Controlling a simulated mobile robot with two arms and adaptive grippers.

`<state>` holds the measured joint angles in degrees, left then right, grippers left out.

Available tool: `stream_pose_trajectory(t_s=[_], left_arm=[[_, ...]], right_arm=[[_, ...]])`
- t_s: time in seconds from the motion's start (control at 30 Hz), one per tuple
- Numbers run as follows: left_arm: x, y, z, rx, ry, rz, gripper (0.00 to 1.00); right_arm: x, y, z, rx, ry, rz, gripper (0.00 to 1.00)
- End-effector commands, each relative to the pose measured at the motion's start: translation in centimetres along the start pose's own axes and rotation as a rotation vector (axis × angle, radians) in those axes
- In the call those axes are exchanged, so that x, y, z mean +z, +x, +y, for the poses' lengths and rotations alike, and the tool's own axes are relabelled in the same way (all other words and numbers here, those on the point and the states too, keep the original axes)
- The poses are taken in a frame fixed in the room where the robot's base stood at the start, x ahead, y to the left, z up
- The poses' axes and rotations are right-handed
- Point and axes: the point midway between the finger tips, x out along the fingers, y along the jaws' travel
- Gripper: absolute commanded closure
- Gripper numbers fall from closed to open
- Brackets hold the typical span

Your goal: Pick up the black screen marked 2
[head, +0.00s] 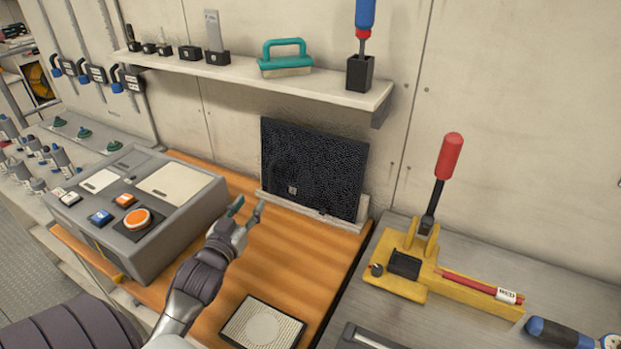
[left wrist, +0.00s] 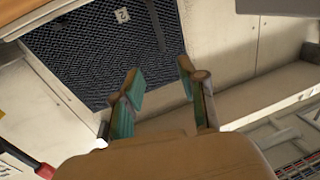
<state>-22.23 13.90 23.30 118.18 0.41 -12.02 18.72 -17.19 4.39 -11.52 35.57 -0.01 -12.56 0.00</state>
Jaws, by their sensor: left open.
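The black screen (head: 314,168) is a dark mesh panel that stands upright, leaning on the wall in a pale slotted holder (head: 312,212) at the back of the wooden bench. A small white tag sits low on it in the head view. In the left wrist view the screen (left wrist: 100,50) fills the upper left, and its tag reads 2. My left gripper (head: 248,208) is open and empty, in front of and left of the screen's lower left corner in the head view. In the left wrist view its fingers (left wrist: 160,85) are apart, with nothing between them. My right gripper is not visible.
A grey control box (head: 140,205) with an orange button stands left on the bench. A shelf (head: 250,78) with a teal-handled brush (head: 285,58) hangs above the screen. A yellow lever press (head: 405,265) stands at right. A framed mesh pad (head: 262,325) lies in front.

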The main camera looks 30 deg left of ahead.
Motion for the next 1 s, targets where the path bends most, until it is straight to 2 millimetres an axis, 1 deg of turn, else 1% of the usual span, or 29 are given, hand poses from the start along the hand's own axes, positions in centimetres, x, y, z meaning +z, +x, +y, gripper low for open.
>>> stream_pose_trajectory(t_s=[0.03,0.17,0.27,0.4,0.5,0.6,0.77,0.93,1.0], left_arm=[[0.8,0.0,0.0,0.0,0.0,0.001,0.59],[0.7,0.9,0.0,0.0,0.0,0.003,0.59],[0.5,2.7,0.0,0.001,0.0,0.003,0.59],[0.5,5.6,0.0,0.0,0.0,0.003,0.59],[0.6,7.2,0.0,0.0,0.0,0.002,0.59],[0.6,8.2,0.0,0.0,0.0,0.001,0.59],[0.6,9.2,-0.1,0.0,0.0,0.001,0.59],[0.4,11.8,-0.4,0.0,0.001,0.001,0.59],[0.6,12.8,-0.4,-0.001,0.0,0.0,0.59]], right_arm=[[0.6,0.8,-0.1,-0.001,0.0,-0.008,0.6],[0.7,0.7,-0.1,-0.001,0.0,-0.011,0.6],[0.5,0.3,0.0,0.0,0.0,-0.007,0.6],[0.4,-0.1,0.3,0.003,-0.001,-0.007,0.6],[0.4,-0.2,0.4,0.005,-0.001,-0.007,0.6],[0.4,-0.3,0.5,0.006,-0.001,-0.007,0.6],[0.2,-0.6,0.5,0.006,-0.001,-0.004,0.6],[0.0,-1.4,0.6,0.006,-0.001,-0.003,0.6],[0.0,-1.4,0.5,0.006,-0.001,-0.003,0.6]])
